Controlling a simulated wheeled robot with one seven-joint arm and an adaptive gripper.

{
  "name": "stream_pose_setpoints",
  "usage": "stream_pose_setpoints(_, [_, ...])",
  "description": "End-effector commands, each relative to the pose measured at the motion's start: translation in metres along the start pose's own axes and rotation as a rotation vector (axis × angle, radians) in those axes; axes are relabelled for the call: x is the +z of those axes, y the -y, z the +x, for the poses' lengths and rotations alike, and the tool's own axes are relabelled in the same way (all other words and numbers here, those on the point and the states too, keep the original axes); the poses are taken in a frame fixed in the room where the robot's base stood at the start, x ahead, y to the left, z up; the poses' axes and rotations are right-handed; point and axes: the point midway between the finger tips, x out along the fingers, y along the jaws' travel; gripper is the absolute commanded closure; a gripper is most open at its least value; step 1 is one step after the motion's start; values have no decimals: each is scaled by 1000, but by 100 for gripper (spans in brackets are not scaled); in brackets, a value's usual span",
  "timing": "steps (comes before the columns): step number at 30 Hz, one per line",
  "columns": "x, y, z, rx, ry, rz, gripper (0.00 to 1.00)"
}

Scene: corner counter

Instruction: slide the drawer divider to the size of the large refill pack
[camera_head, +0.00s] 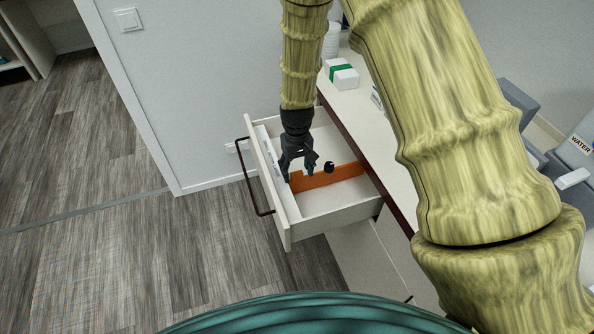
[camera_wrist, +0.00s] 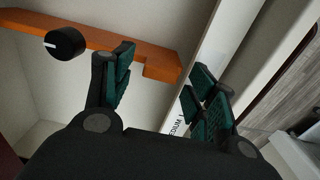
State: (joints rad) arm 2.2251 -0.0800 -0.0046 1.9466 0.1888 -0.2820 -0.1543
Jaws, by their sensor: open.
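The orange drawer divider (camera_head: 341,175) stands across the open drawer (camera_head: 318,220). A black round knob (camera_head: 329,167) is by its middle; it also shows in the wrist view (camera_wrist: 65,43), with a white mark. My gripper (camera_head: 299,174) is open and empty, over the front-panel end of the divider. In the wrist view its fingers (camera_wrist: 165,72) are spread; one overlaps the divider (camera_wrist: 150,62), and the knob lies outside them. I cannot tell if they touch it. A label reading about "MEDIUM" (camera_wrist: 177,129) is partly hidden. A white pack with a green band (camera_head: 344,77) lies on the counter; its size is unclear.
The drawer's front has a dark bar handle (camera_head: 250,180). The dark-edged counter (camera_head: 372,125) borders the drawer on the right. A wall (camera_head: 165,80) stands behind it. A grey machine marked "WATER" (camera_head: 578,150) is far right. The floor at left is clear.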

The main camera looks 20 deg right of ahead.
Motion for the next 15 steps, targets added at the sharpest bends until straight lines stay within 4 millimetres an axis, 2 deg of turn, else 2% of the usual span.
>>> stream_pose_setpoints(6, [0,0,14,0,1,-1,43])
stream_pose_setpoints(15, [0,1,18,0,0,-1,43])
